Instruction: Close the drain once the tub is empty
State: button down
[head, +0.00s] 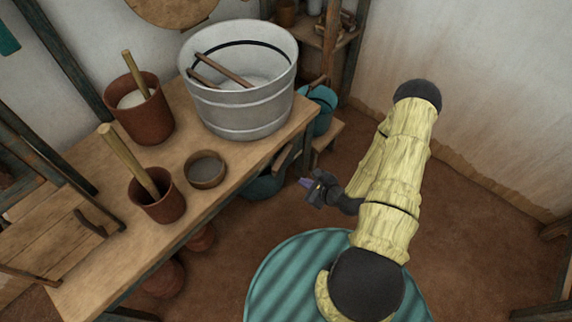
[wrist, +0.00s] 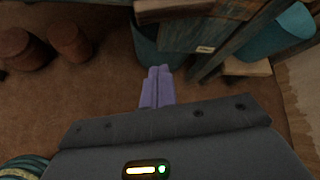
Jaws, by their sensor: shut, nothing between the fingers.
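A large grey metal tub (head: 243,108) stands on the wooden table. Its pale inside shows a dark line around the upper wall, and wooden sticks (head: 222,70) lie across it. I cannot tell whether liquid is left in it. I cannot make out a drain in either view. My gripper (head: 305,182) is shut and empty, in front of the table's edge and lower than the tub, apart from it. Its purple fingers (wrist: 157,86) also show in the wrist view, pressed together and pointing toward a teal container (wrist: 158,45) under the table.
The wooden table (head: 85,250) holds brown pots with sticks (head: 140,110) (head: 157,200) and a small round bowl (head: 205,170). A teal bucket (head: 318,110) stands behind the table's right end. Reddish pots (wrist: 68,38) sit on the floor below. The floor at right is clear.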

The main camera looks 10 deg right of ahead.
aim_at(283, 158)
jog(key=shift+r+m+g+h, duration=0.2)
jog(key=shift+m+g+h, duration=0.15)
jog(key=shift+m, duration=0.65)
jog(key=shift+a, duration=0.1)
jog(key=b+x, duration=0.3)
jog(key=x, duration=0.6)
jog(key=r, duration=0.1)
jog(key=w+a+r, duration=0.1)
jog(key=r, duration=0.1)
jog(key=shift+w+a, duration=0.25)
jog(key=shift+a, duration=0.1)
jog(key=shift+r, duration=0.2)
